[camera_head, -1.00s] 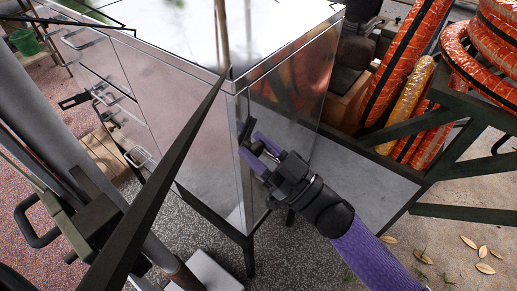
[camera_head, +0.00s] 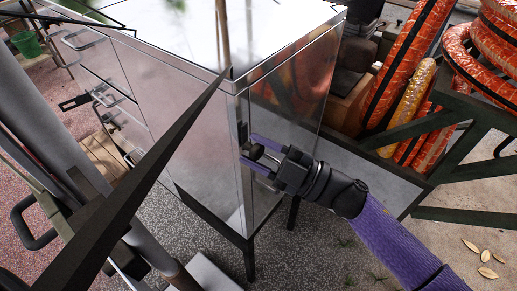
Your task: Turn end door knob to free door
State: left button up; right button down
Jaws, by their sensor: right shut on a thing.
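The end door (camera_head: 290,100) is the shiny metal panel on the narrow end of the metal cabinet, and it looks closed. My right gripper (camera_head: 252,152) reaches in from the lower right, level with the door near its left edge. Its purple fingers are shut on the small grey door knob (camera_head: 257,151), one finger above it and one below. The fingers hide much of the knob, so I cannot tell how far it is turned. My left gripper is not in view.
Orange wrapped hose coils (camera_head: 490,50) and a dark green metal frame (camera_head: 450,140) stand to the right. A dark diagonal bar (camera_head: 150,190) crosses the front left. Drawer handles (camera_head: 85,40) stick out of the cabinet's long side. Speckled ground is open below the arm.

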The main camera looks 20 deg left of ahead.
jog(key=shift+n, duration=0.3)
jog(key=shift+c, duration=1.5)
grip_release()
jog(key=v, duration=1)
